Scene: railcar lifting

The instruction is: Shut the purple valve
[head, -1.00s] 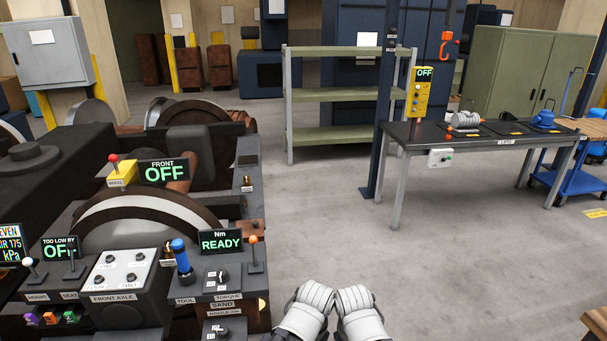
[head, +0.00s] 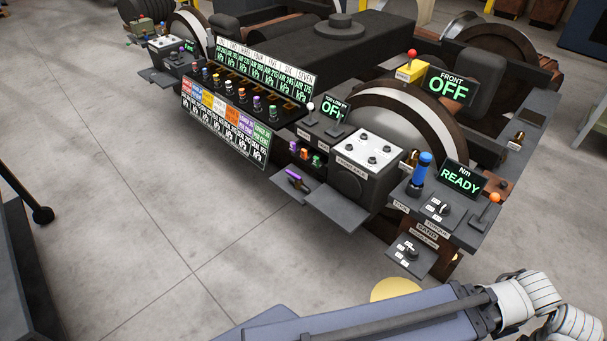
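Several purple parts show in the head view, and I cannot tell which one the task means. A purple-capped knob (head: 257,102) stands near the right end of a row of coloured knobs between two gauge panels. Whether any is open or shut is too small to tell.
Above and below the knob row are the upper gauge panel (head: 262,72) and the coloured lower panel (head: 225,123). The front axle box (head: 366,156) and READY display (head: 463,179) stand to the right. Open floor (head: 150,230) lies in front. A dark post-like edge (head: 20,260) is at left.

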